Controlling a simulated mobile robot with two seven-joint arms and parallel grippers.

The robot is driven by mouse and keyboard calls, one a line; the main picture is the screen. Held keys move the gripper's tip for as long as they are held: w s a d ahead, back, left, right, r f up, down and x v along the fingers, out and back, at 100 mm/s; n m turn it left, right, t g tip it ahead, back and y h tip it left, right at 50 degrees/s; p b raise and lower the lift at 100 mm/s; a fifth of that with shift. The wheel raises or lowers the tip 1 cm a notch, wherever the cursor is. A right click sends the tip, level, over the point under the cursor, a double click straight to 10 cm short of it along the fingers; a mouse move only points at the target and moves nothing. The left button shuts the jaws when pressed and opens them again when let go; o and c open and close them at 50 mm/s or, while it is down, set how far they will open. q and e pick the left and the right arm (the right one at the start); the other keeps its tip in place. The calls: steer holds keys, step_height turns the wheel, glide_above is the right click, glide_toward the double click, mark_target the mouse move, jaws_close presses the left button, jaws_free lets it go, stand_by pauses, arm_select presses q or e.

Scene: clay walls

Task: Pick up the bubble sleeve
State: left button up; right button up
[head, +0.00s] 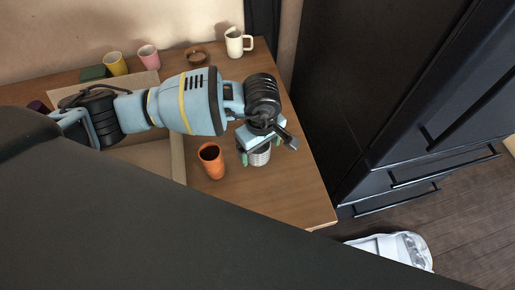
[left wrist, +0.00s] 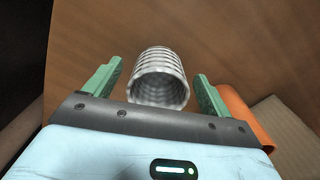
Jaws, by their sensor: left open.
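The bubble sleeve (left wrist: 158,78) is a silvery-white ribbed tube with an open end. In the left wrist view it lies between the two green fingers of my left gripper (left wrist: 157,88), with a gap on each side. In the head view the bubble sleeve (head: 259,157) shows on the wooden table near its right edge, partly hidden under my left gripper (head: 262,152). The left gripper is open and points down over the sleeve. My right gripper is not in view.
An orange cup (head: 211,161) stands close left of the sleeve; it also shows in the left wrist view (left wrist: 243,112). A cardboard box (head: 177,158) is farther left. A white mug (head: 236,42), brown bowl (head: 197,57), pink cup (head: 149,57) and yellow cup (head: 115,63) line the back. Dark cabinets (head: 365,90) stand right.

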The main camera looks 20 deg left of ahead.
arm_select(q)
steer(key=shift+f, duration=0.65)
steer(key=c, duration=1)
steer(key=shift+r, duration=0.1)
steer(key=shift+r, duration=0.35)
steer(key=r, duration=0.1)
steer(key=s+r, duration=0.1)
steer(key=shift+r, duration=0.35)
steer(key=s, duration=0.5)
steer(key=s+r, duration=0.1)
steer(key=s, duration=0.4)
steer(key=s+b, duration=0.1)
steer(key=s, duration=0.4)
steer(key=shift+d+r, duration=0.2)
steer(key=shift+d, duration=0.15)
